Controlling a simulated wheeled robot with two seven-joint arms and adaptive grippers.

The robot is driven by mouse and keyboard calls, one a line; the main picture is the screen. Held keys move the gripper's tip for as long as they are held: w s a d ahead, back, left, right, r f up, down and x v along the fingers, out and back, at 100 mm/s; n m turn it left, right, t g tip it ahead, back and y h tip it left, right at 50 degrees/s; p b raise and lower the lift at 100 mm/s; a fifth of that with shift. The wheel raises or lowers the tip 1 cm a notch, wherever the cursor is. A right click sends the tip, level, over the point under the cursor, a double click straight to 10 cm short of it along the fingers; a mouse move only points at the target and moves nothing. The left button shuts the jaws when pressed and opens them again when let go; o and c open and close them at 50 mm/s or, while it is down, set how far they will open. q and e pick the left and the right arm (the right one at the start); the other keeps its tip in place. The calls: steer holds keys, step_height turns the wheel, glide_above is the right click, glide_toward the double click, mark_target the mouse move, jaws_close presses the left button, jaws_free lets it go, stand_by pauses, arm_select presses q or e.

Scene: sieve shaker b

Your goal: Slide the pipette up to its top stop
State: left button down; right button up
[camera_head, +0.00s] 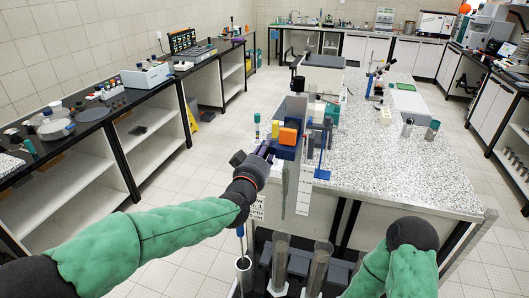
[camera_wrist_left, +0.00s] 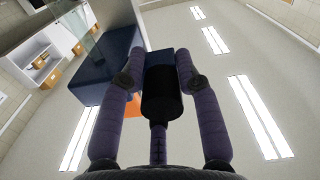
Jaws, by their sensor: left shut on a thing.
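My left gripper (camera_head: 264,152) has purple fingers and reaches in beside the front left of a dark blue-grey unit at the near end of the bench. In the left wrist view its two fingers (camera_wrist_left: 159,78) are shut on a dark blue-grey piece (camera_wrist_left: 161,56) between the tips. I take this piece to be part of the pipette, but its whole shape is hidden. My right gripper is not in view; only part of my right arm shows.
Grey tubes (camera_head: 317,266) stand below, near the front.

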arm_select(q)
steer(key=shift+w+a+r, duration=0.1)
steer(key=shift+a+r, duration=0.1)
steer(key=shift+r, duration=0.65)
steer(key=c, duration=0.9)
jaws_free()
steer(key=shift+c, duration=0.2)
steer(key=shift+f, duration=0.1)
steer(key=shift+f, duration=0.1)
steer(key=shift+s+f, duration=0.1)
steer(key=shift+s, duration=0.4)
steer(key=v, duration=1.1)
steer(key=shift+f, duration=0.25)
steer(key=shift+a, duration=0.1)
steer(key=shift+f, duration=0.1)
